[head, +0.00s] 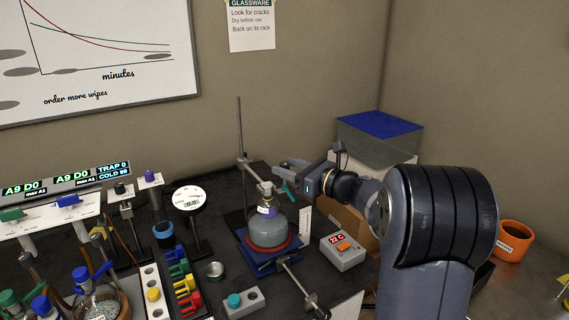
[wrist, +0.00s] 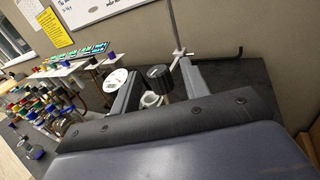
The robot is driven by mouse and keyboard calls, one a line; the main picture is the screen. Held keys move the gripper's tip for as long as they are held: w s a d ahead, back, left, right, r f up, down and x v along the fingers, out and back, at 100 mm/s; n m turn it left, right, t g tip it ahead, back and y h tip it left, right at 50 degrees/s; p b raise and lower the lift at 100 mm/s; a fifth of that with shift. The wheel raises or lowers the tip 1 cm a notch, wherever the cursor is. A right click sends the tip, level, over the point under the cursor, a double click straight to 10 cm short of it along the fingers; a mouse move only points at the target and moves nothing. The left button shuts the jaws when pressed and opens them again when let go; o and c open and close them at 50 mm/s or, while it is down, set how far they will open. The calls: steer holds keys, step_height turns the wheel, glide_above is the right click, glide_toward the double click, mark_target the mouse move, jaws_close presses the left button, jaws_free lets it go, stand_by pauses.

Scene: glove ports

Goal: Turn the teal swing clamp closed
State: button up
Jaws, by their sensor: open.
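A small teal piece (head: 285,190), which looks like the swing clamp, shows just below my gripper beside the flask's neck in the head view. It is partly hidden, and I cannot tell how far it is turned. The grey flask (head: 268,230) stands upright under it on a blue and red base, next to a metal stand rod (head: 241,140). My gripper (head: 280,174) is open, reaching in from the right above the flask. In the wrist view my gripper (wrist: 157,84) has its fingers apart, with a black knob (wrist: 160,76) and a whitish ring (wrist: 151,100) between them; no teal shows there.
A control box with a red display (head: 343,250) stands right of the flask. A round white dial (head: 188,197) stands to the left. Racks with coloured clips (head: 180,275) and a teal-capped block (head: 234,300) are in front. An orange pot (head: 513,241) is far right.

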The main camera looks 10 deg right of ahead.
steer(key=shift+x, duration=0.8)
steer(key=shift+c, duration=0.3)
jaws_close()
